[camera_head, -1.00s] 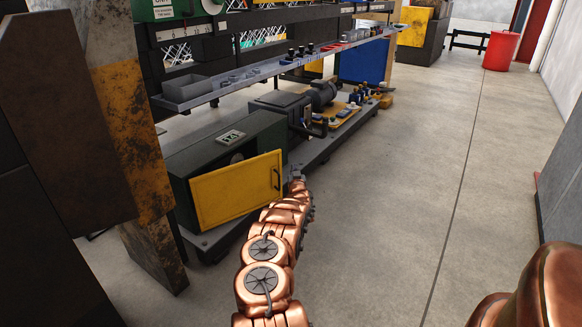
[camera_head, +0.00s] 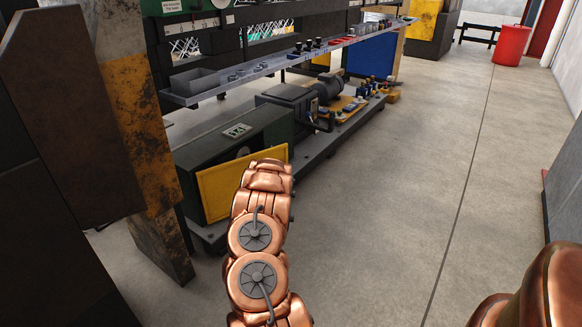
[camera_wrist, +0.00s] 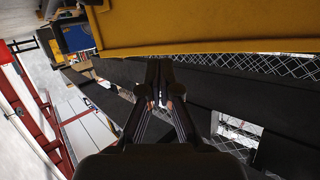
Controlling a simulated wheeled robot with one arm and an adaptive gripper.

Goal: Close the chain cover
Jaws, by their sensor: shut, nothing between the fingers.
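The chain cover is a yellow panel (camera_head: 218,190) on the front of a dark green box (camera_head: 190,160) on the low machine base. The cover appears to stand ajar, with dark space above its top edge. My copper arm hides its right part and the handle. In the wrist view the yellow panel (camera_wrist: 215,25) spans the top. My gripper (camera_wrist: 163,103) is shut and empty, just below the panel's edge in that picture. I cannot tell whether it touches the panel. My arm hides the gripper in the head view.
A grey shelf (camera_head: 230,85) with small parts runs above the box. A motor (camera_head: 328,88) sits farther along the base. A rusty yellow-black post (camera_head: 135,130) stands close on the left. The concrete floor (camera_head: 400,190) on the right is clear.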

